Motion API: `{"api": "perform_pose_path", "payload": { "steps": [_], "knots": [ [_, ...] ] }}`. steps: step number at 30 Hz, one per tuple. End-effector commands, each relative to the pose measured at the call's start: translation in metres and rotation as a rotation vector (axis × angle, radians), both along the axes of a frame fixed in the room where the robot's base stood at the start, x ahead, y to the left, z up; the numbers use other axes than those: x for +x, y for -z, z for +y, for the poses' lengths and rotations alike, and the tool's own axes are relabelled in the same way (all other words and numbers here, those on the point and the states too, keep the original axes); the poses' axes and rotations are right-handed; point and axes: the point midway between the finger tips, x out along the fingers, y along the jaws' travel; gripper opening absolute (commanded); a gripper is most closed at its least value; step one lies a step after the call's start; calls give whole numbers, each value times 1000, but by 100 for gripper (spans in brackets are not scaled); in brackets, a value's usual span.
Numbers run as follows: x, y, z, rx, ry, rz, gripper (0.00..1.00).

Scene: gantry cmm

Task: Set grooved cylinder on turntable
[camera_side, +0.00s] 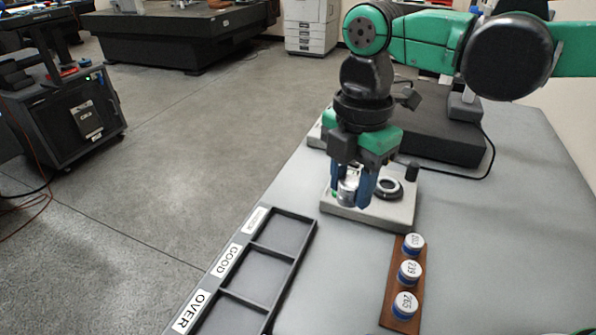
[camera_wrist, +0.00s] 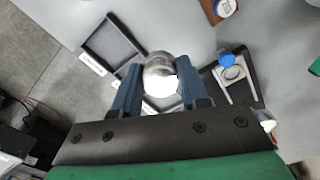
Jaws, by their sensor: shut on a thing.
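My gripper (camera_side: 357,192) has its blue fingers closed on a shiny metal cylinder, the grooved cylinder (camera_side: 347,188). In the wrist view the cylinder (camera_wrist: 159,66) sits between the two fingertips (camera_wrist: 160,82), with a bright white patch on its lower part. Its grooves are too small to make out. In the side view it is over the left part of a light grey base plate (camera_side: 365,216); I cannot tell whether it touches anything below. A round dark-rimmed disc (camera_side: 388,187), perhaps the turntable, is on the plate just right of the fingers.
A black knob (camera_side: 412,172) stands at the plate's back right. A wooden rack (camera_side: 388,318) in front holds three white-topped, numbered cylinders. A dark tray (camera_side: 289,262) with labelled compartments, including GOOD and OVER, lies front left. A black slab (camera_side: 435,140) is behind. The right tabletop is clear.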

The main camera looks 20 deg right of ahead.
Motion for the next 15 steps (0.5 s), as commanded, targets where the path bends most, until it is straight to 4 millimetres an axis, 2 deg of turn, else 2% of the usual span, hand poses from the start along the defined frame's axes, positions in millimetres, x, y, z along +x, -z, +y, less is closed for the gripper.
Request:
{"api": "perform_pose_path", "payload": {
  "steps": [3, 9, 11, 15],
  "knots": [
    [0, -21, 0, 0, 0, 0, 0],
    [3, -39, -2, 0, 10, 0, 0],
    [9, -38, -7, 0, 34, 0, 0],
    [39, -23, -38, 0, 157, 0, 0]
  ]
}}
